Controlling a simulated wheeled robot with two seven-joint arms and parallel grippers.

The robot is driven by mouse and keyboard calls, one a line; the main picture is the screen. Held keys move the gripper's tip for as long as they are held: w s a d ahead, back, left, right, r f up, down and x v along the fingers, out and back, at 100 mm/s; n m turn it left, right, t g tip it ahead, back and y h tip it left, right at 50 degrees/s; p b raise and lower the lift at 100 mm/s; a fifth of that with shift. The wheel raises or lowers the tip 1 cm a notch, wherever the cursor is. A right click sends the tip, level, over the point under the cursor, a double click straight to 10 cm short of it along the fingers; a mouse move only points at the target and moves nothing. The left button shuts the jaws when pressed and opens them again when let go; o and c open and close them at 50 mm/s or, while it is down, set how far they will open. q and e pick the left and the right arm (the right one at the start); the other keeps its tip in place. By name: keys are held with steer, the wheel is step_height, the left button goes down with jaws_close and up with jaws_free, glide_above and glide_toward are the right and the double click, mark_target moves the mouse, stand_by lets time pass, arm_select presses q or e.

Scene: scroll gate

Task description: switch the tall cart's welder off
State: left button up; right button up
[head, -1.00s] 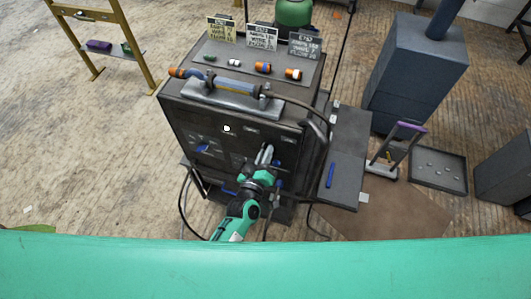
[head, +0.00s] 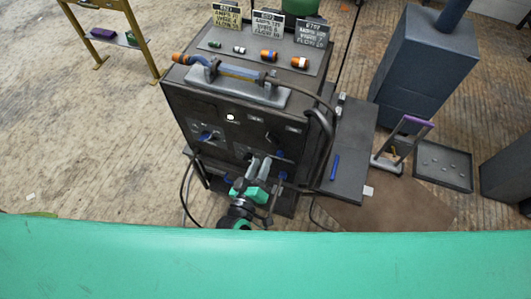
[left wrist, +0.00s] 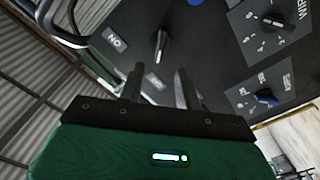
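The welder (head: 235,112) is a dark box on the tall cart, its front panel facing me. A black rotary switch (left wrist: 160,46) on the panel shows in the left wrist view, with an "ON" plate (left wrist: 116,42) beside it and a second, blurred plate (left wrist: 154,81) partly between the fingers. In the head view this switch (head: 270,137) is small and dark between two pale plates. My left gripper (head: 259,168) is in front of the panel, below the switch in the picture. Its fingers (left wrist: 157,88) are apart with nothing held between them. My right gripper is not in view.
A torch (head: 235,73) with a hose lies on top of the welder, near several small parts and label cards. Blue knobs (left wrist: 265,97) and a dial (left wrist: 272,20) sit on the panel. A side shelf (head: 345,160) and hoses flank the cart at right.

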arm_select(q)
steer(key=shift+b+v, duration=0.5)
steer(key=shift+v, duration=2.3)
